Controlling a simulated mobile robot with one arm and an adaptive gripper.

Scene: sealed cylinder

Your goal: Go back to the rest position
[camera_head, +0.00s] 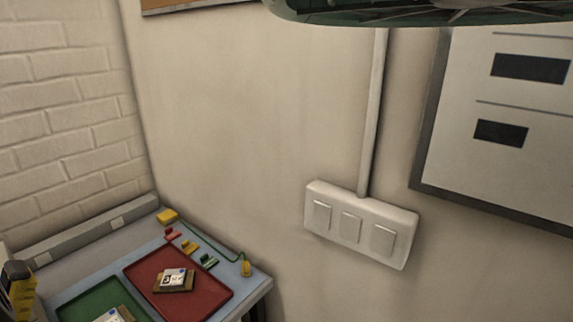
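My gripper is not in view. A work table (139,250) stands at the lower left, against the wall. On it lies a red tray (207,295) with a small board (174,280) that has a white, printed top. A green tray (84,302) lies to its left, cut off by the bottom edge, with a similar item (113,315) partly showing. No sealed cylinder can be made out.
A white switch panel (361,225) with a conduit (373,110) is on the wall. A framed board (505,110) hangs at right. A dark green rounded object (400,12) crosses the top edge. Small coloured parts (190,248) line the table's back. A yellow-black object (18,285) is at left.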

